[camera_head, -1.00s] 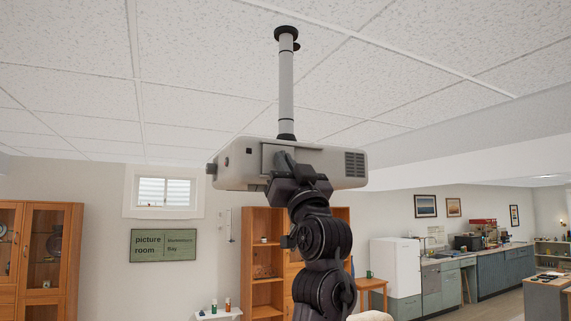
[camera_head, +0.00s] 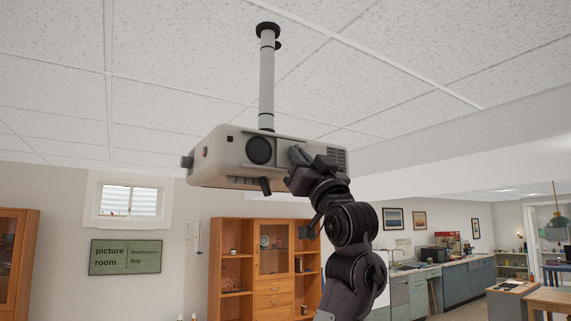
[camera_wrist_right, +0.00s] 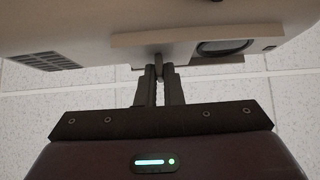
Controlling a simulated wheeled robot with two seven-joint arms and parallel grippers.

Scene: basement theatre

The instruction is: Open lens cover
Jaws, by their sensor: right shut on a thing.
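A pale grey projector (camera_head: 212,170) hangs from the ceiling. Its round dark lens (camera_head: 260,150) is uncovered in the head view. The lens cover (camera_wrist_right: 128,42) is a flat panel on the projector's face. In the wrist view it sits beside the lens (camera_wrist_right: 222,48), leaving most of it exposed. My right gripper (camera_head: 297,156) is at the projector's front, right of the lens. In the wrist view its fingers (camera_wrist_right: 158,80) are closed on a small tab (camera_wrist_right: 158,63) of the cover. In the head view the gripper hides much of the cover. My left gripper is not in view.
The projector's pole (camera_head: 267,80) runs up to the tiled ceiling. A wooden cabinet (camera_head: 232,262) stands below and behind, with a green sign (camera_head: 125,257) on the wall. The air left of the projector is clear.

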